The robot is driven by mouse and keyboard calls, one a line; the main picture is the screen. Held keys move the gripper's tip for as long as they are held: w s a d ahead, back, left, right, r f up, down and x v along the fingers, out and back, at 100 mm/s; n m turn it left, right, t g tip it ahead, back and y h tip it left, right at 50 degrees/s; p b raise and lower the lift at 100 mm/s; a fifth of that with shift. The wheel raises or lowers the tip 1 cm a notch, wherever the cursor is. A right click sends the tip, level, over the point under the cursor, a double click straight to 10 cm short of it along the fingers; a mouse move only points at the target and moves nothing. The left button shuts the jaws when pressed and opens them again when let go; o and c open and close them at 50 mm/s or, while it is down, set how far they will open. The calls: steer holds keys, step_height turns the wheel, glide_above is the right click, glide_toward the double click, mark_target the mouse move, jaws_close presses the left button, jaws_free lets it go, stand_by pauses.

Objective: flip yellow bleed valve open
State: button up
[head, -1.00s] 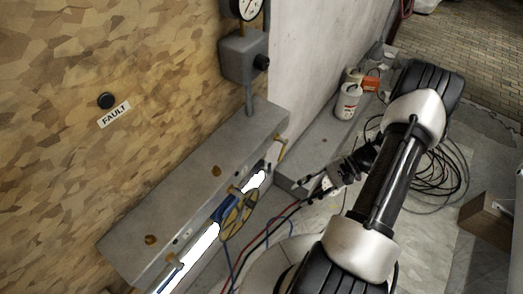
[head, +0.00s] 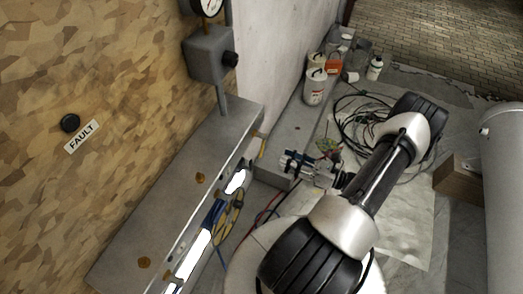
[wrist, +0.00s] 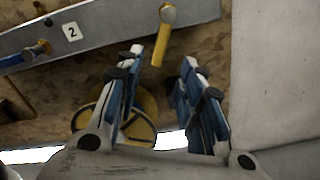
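The yellow bleed valve lever (wrist: 160,45) hangs down from a round pivot on the grey beam in the wrist view, tilted slightly. In the head view the yellow lever (head: 262,147) shows small at the far end of the grey beam (head: 185,180). My gripper (wrist: 163,58) is open, with a blue-padded finger on each side. The lever's lower end appears between the fingertips in the picture; I cannot tell its depth or see contact. In the head view my gripper (head: 286,163) is just right of the lever, with nothing visible in it.
A yellow handwheel (wrist: 143,122) shows partly behind the left finger. A second fitting (wrist: 37,48) sits left of a "2" label (wrist: 71,31). A gauge box (head: 209,55) stands above the beam. Hoses and white pots (head: 315,87) lie around the floor and ledge.

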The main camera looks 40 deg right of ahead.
mark_target(262, 151)
steer(key=b+x, duration=0.1)
steer(key=x, duration=0.9)
steer(key=shift+w, duration=0.1)
jaws_close()
stand_by(0.4)
